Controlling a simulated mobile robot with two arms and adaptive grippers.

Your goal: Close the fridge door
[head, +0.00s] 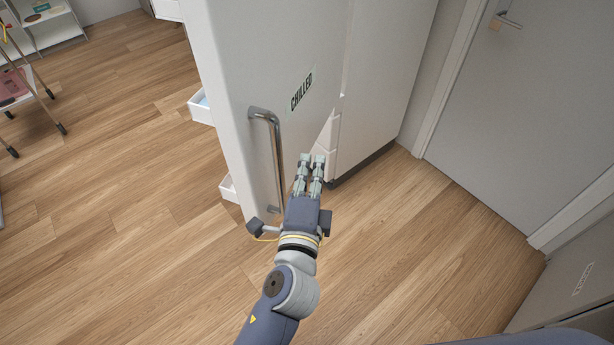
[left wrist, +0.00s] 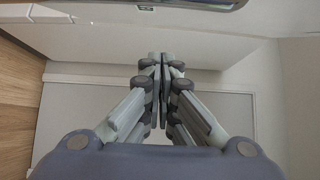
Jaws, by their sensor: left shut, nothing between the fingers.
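The white fridge door (head: 235,60) stands open in the head view, swung out from the fridge body (head: 385,75). Its outer face carries the label "CHILLED" and a vertical metal handle (head: 278,160). White bins show past its left edge. My left gripper (head: 311,160) is shut and empty, just right of the handle's lower part in the picture; I cannot tell whether it touches the door. The left wrist view shows the closed fingers (left wrist: 160,62) in front of pale surfaces. A shiny strip crosses the top of that view. My right gripper is not in view.
A grey room door (head: 530,110) with a lever handle is at the right. A low grey cabinet (head: 575,285) stands at the lower right. A trolley (head: 25,85) and a white shelf (head: 50,25) are at the upper left. The wooden floor between is clear.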

